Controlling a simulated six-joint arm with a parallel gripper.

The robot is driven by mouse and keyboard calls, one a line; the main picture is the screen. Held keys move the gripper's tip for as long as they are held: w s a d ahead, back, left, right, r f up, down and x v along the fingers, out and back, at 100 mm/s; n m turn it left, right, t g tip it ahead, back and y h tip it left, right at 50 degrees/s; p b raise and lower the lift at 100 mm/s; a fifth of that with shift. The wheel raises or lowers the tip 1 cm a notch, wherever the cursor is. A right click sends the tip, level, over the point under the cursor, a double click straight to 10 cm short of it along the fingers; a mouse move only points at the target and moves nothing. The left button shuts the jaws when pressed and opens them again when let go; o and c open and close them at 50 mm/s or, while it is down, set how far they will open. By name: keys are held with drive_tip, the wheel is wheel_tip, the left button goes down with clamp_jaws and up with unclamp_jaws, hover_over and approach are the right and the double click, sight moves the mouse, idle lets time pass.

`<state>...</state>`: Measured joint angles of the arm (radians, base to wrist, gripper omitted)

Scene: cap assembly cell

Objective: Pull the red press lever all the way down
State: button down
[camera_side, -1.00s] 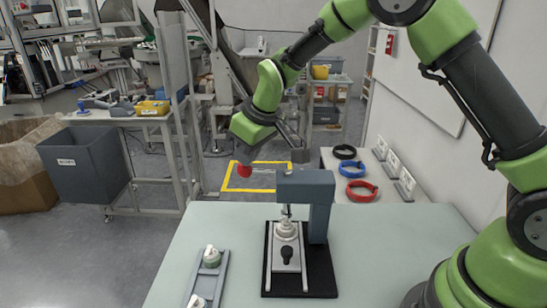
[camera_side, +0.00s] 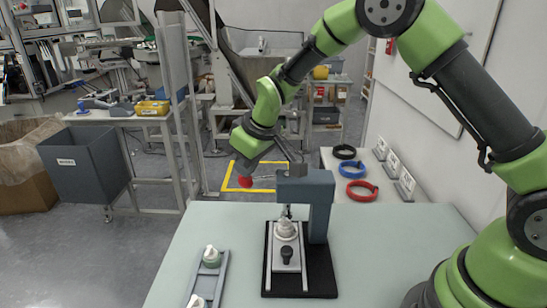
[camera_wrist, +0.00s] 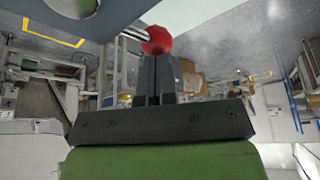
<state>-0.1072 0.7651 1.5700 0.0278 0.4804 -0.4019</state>
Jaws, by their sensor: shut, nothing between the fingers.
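The red lever knob (camera_side: 244,181) is at the left end of a thin lever rod (camera_side: 264,178), left of the blue-grey press head (camera_side: 320,195). The rod looks near level, dipping slightly toward the knob. In the wrist view the knob (camera_wrist: 157,41) is just beyond the tips of my gripper (camera_wrist: 155,60). My gripper is shut with nothing between its dark fingers. Its tips appear to meet the knob from above; exact contact cannot be told. A white part (camera_side: 286,228) stands under the press head.
The press has a black base (camera_side: 320,272) on the pale green table (camera_side: 385,255). A grey tray (camera_side: 222,275) with white-topped parts lies at front left. Blue (camera_side: 351,169), red (camera_side: 362,190) and black (camera_side: 344,152) rings lie behind right. The table's right side is clear.

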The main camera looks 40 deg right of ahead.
drive_tip(key=shift+f, duration=0.35)
drive_tip(key=shift+s+f, duration=0.1)
drive_tip(key=shift+f, duration=0.55)
drive_tip(key=shift+d+f, duration=0.1)
idle(0.6)
drive_tip(key=shift+s+d+r, duration=0.15)
drive_tip(key=shift+r, duration=1.4)
